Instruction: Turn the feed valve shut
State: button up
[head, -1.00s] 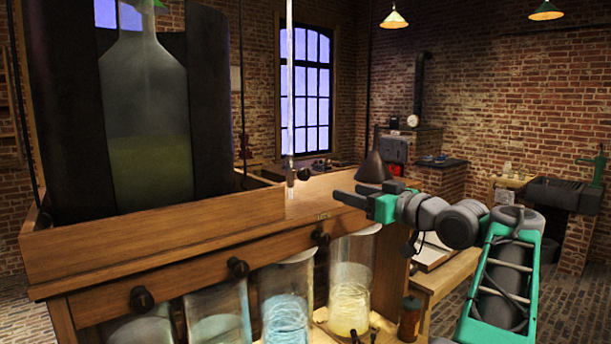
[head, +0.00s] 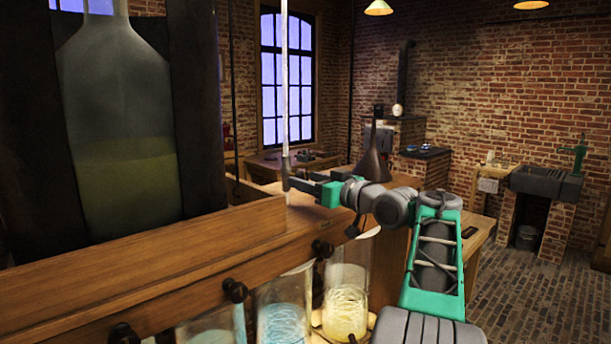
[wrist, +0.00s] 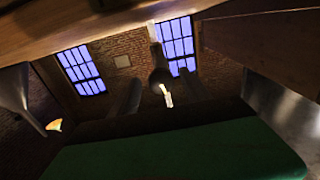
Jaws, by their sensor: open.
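A thin glass tube (head: 286,80) hangs vertically and ends in a small dark fitting (head: 286,172) above the wooden cabinet top. This fitting looks like the feed valve, but no label shows. My gripper (head: 292,178) is open and level, with its fingertips at the fitting, partly covering it. In the wrist view a dark round knob (wrist: 160,77) with a pale stem (wrist: 167,98) lies between the fingers, above the green palm. Contact cannot be told.
Black knobs (head: 234,291) line the cabinet front above glass jars (head: 345,300). A large bottle (head: 125,130) stands in a wooden tray (head: 160,248) at left. A dark funnel shape (head: 374,160) stands behind my wrist. Brick floor (head: 535,290) is open at right.

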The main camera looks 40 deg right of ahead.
jog(key=shift+w, duration=0.25)
jog(key=shift+c, duration=0.3)
jog(key=shift+a, duration=0.1)
grip_shut()
